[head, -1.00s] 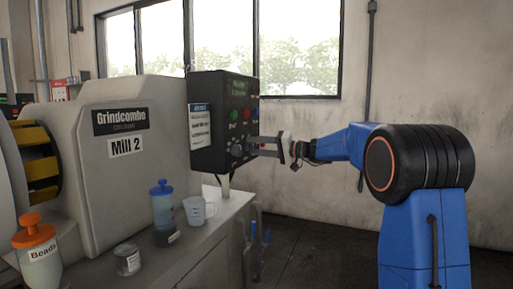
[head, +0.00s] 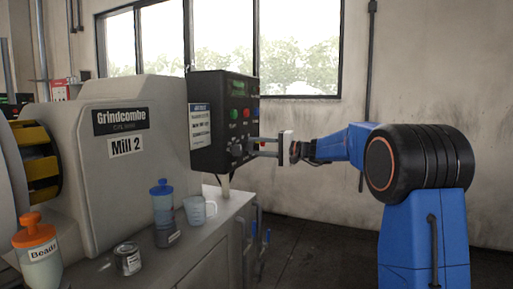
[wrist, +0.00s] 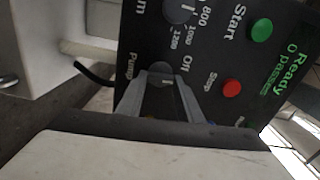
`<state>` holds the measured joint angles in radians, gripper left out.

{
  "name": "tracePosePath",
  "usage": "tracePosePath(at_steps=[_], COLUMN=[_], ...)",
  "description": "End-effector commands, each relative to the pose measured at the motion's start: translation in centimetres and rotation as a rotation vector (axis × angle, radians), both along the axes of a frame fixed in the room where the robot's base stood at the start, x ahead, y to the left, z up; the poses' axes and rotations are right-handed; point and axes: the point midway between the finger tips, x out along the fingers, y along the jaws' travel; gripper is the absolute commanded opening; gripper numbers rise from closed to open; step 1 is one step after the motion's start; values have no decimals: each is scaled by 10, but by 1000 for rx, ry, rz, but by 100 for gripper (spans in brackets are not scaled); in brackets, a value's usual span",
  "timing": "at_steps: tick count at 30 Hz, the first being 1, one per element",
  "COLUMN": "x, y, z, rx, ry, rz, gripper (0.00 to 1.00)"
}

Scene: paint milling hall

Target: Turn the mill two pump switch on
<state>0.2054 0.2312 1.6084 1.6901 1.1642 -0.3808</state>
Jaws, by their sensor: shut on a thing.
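The black control box (head: 222,125) of Mill 2 stands at the right end of the mill (head: 130,190). My gripper (head: 252,149) reaches it from the right, its fingertips at the lower part of the panel. In the wrist view, my gripper (wrist: 160,82) is closed around a round grey knob, the pump switch (wrist: 161,70). The words "Pump" and "Off" are printed beside it. The fingers cover part of the knob, and I cannot tell which way its mark points.
Close to the knob are a speed dial (wrist: 178,10), a red stop button (wrist: 231,87) and a green start button (wrist: 261,29). A display reads "Ready" (wrist: 285,65). A jug (head: 200,210), blue-capped bottle (head: 164,212), can (head: 128,258) and beads bottle (head: 38,262) stand below.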

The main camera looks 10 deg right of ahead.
Motion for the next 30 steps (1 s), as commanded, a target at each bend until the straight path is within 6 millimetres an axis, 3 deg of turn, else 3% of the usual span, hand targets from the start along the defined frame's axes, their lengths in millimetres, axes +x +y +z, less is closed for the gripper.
tracePosePath(at_steps=[15,30], x=[0,0], y=[0,0], z=[-4,-5], rx=[258,363], ry=[359,504], rz=[-1,-1], gripper=[10,10])
